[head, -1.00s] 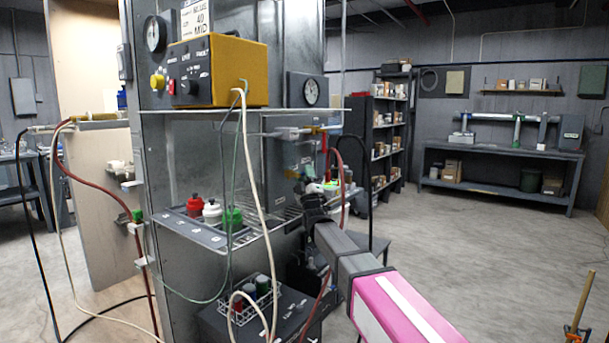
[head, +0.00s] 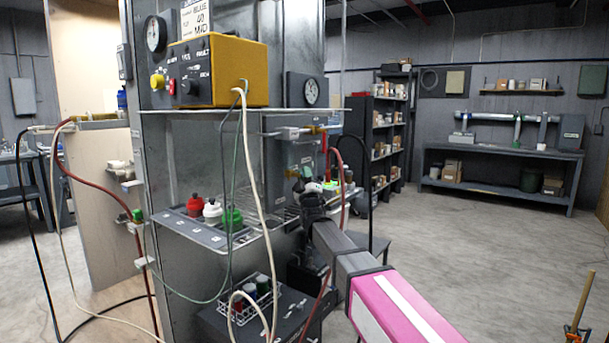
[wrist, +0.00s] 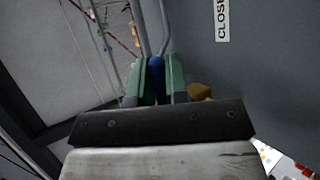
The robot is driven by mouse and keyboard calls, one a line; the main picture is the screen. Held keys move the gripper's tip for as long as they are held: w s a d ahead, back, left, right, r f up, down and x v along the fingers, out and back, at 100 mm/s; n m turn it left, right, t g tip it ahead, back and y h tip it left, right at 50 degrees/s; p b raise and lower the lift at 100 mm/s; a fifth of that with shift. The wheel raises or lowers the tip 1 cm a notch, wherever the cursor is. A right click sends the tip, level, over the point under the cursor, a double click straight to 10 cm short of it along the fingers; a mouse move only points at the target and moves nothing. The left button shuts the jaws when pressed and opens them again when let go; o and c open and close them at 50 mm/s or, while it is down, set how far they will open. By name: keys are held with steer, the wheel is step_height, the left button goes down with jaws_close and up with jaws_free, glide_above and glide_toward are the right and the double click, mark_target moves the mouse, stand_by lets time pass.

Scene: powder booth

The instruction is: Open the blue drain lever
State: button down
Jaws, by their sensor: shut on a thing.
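The blue drain lever (wrist: 156,68) shows in the wrist view as a narrow blue handle between two green fingers. My gripper (wrist: 158,82) is shut on it, one finger on each side. A brass-coloured part (wrist: 201,92) sits just right of the fingers. In the head view my gripper end (head: 308,192) is at the right side of the booth, by the grated ledge. The lever cannot be made out there, and the wrist hides the fingers.
A label reading "CLOSE" (wrist: 222,18) is on the grey panel right of the lever. Red, white and green-topped bottles (head: 212,211) stand on the booth ledge. A cream hose (head: 256,175) hangs in front. Open floor (head: 480,260) lies to the right.

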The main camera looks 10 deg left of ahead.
steer(key=m+h, duration=0.1)
steer(key=h, duration=0.1)
steer(key=m+h, duration=0.1)
steer(key=m, duration=0.1)
steer(key=f+m+h, duration=0.1)
steer(key=m+h, duration=0.1)
steer(key=shift+s+f+g+h, duration=0.1)
steer(key=shift+s+g+h, duration=0.2)
steer(key=shift+g, duration=0.1)
steer(key=shift+s+a+f+m+g+h, duration=0.25)
steer(key=shift+s+f+m+g+h, duration=0.3)
steer(key=shift+m+g, duration=1.05)
steer(key=shift+s+a+f+m+g+h, duration=0.35)
steer(key=shift+m+g+h, duration=0.35)
steer(key=shift+m+g, duration=0.85)
steer(key=shift+s+a+f+m+g+h, duration=0.1)
steer(key=shift+s+f+m+g+h, duration=0.35)
steer(key=shift+m+g, duration=1.15)
steer(key=shift+s+r+n+g, duration=0.15)
steer(key=shift+n+g, duration=0.2)
steer(key=shift+g, duration=0.2)
steer(key=c, duration=1.1)
jaws_free()
steer(key=v, duration=1)
steer(key=shift+s+a+r, duration=0.1)
steer(key=shift+s+r, duration=0.15)
steer(key=shift+s, duration=0.1)
